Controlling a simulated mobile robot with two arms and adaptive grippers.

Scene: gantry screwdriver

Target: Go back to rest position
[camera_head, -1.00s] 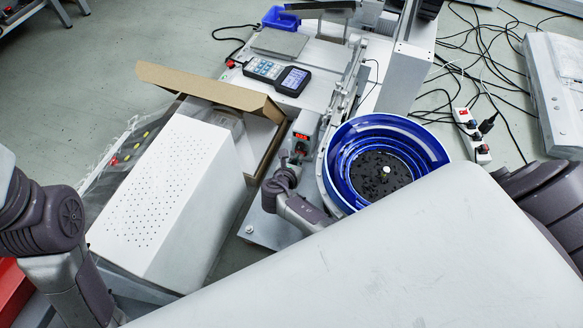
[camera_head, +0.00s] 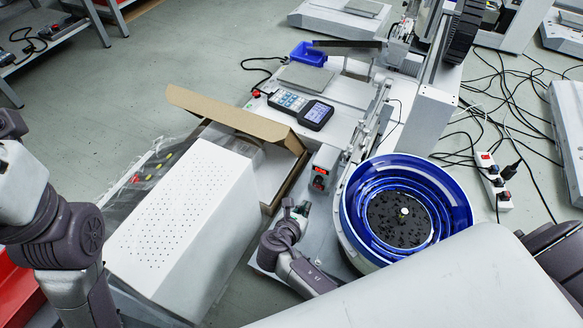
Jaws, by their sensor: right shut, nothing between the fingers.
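My right gripper (camera_head: 303,208) shows in the head view, small and dark, at the end of my grey arm that comes up from the bottom middle. It is shut and empty. It is just in front of the small grey control box (camera_head: 322,170) with the red display, and left of the blue bowl feeder (camera_head: 455,205). My left arm shows at the left edge, bent beside the white perforated box. My left gripper is not in view.
The white perforated box (camera_head: 185,225) and an open cardboard box (camera_head: 235,115) stand left of my right gripper. A handheld pendant (camera_head: 300,108) and a blue tray (camera_head: 308,54) lie on the machine bed. A power strip (camera_head: 493,180) and loose cables lie on the floor at right.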

